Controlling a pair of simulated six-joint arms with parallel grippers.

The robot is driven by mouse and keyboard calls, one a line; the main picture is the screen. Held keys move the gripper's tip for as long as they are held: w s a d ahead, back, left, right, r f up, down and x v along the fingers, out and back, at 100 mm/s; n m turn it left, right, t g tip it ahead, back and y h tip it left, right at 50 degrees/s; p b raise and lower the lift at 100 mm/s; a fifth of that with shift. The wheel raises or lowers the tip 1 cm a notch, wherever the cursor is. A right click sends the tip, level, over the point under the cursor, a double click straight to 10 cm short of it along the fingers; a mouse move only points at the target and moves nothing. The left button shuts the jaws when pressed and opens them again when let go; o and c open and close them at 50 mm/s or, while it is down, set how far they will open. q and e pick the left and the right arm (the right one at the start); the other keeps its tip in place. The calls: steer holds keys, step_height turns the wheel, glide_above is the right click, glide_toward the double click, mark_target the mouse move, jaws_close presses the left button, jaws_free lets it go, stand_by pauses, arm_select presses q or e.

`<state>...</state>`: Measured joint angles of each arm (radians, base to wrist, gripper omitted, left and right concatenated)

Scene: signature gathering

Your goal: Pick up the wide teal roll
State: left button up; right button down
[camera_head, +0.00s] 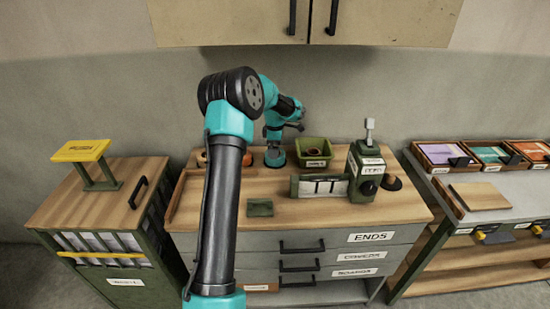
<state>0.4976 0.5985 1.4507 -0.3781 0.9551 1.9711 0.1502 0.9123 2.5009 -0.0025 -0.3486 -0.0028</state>
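No wide teal roll can be made out in this view; it may be hidden behind my arm or too small to tell. My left arm rises from the lower left, bends at a high elbow and reaches over the back of the wooden bench (310,221). Its far end (275,157) is low over the bench top, left of a green bin (316,161). The fingers are too small and dark to tell apart. A small brown-orange curved thing (203,158) shows partly behind the arm. My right gripper is out of view.
A green press-like device (366,171) and a low green holder (318,187) stand right of centre. A dark green block (260,208) lies at the front. A yellow-topped stand (81,150) is left; a shelf with coloured trays (490,153) is right. Cabinets (380,22) hang above.

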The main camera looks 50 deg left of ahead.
arm_select(q)
step_height(320, 180, down, 4)
steer(key=shift+w+f, duration=0.1)
steer(key=shift+w, duration=0.05)
stand_by(0.5)
steer(key=c, duration=0.7)
steer(key=shift+r, duration=0.2)
step_height(320, 180, up, 10)
steer(key=shift+f, duration=0.1)
stand_by(0.4)
